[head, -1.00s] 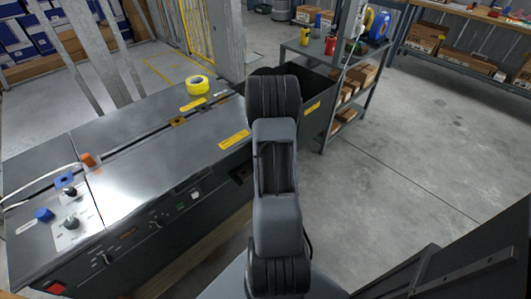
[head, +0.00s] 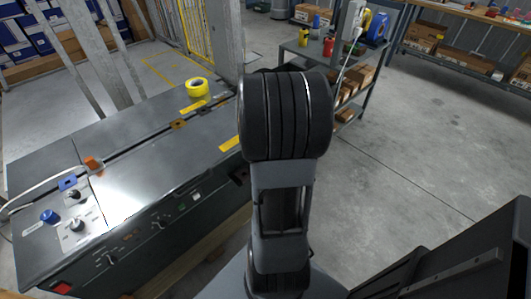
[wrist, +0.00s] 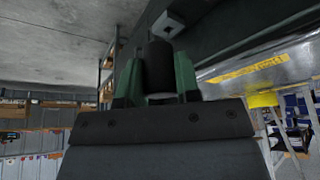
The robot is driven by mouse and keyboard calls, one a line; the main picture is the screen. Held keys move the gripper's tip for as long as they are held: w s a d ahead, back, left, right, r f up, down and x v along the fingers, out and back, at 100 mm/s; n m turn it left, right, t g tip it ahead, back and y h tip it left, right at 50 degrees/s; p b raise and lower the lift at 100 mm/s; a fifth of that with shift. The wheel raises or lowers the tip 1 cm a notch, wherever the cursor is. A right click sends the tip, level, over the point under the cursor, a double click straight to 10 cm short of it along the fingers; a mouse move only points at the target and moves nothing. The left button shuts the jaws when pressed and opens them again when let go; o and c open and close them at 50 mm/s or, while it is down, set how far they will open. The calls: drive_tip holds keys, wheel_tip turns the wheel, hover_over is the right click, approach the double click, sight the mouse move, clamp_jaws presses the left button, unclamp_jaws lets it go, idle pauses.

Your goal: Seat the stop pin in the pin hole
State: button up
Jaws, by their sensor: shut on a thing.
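In the wrist view my gripper (wrist: 157,72) has its two green fingers closed on a dark cylinder (wrist: 158,62), which I take to be the stop pin. A pale rim shows at its end nearest the gripper body. A grey block with a dark opening (wrist: 168,24) lies just beyond the cylinder; I cannot tell whether this is the pin hole or whether they touch. In the head view my own arm hides the gripper and the pin. No pin hole can be made out for certain there.
A shelf rack (head: 345,75) stands behind my arm. The floor at right is clear.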

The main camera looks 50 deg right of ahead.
drive_tip(key=shift+s+a+r, duration=0.2)
drive_tip(key=shift+s+a, duration=0.15)
drive_tip(key=shift+a, duration=0.05)
drive_tip(key=shift+f, duration=0.1)
drive_tip(key=w+f+n+y+b, duration=0.1)
drive_tip(key=w+f+n+b, duration=0.2)
drive_tip(key=b, duration=0.1)
drive_tip(key=w+f+n+t+y+b, duration=0.1)
drive_tip(key=w+f+n+b, duration=0.2)
drive_tip(key=b, duration=0.2)
drive_tip(key=w+d+f+n+y+b, duration=0.1)
drive_tip(key=w+f+n+b, duration=0.1)
drive_tip(key=b, duration=0.3)
drive_tip(key=shift+w+f+n+t, duration=0.3)
drive_tip(key=shift+w+f+n, duration=0.15)
drive_tip(key=shift+w, duration=0.1)
drive_tip(key=r+n, duration=0.1)
drive_tip(key=n, duration=0.1)
drive_tip(key=w+a+n+y, duration=0.1)
drive_tip(key=w+r+n+y, duration=0.1)
drive_tip(key=n, duration=0.1)
drive_tip(key=shift+a+r+n, duration=0.35)
drive_tip(key=shift+a, duration=0.05)
drive_tip(key=shift+s+a+r+n+g+y, duration=0.1)
drive_tip(key=shift+a+n+g+y, duration=0.25)
drive_tip(key=shift+n, duration=0.5)
drive_tip(key=shift+s+a+r+n+g+y, duration=0.1)
drive_tip(key=shift+a+n+g+y, duration=0.2)
drive_tip(key=shift+n, duration=0.55)
drive_tip(key=shift+d, duration=0.1)
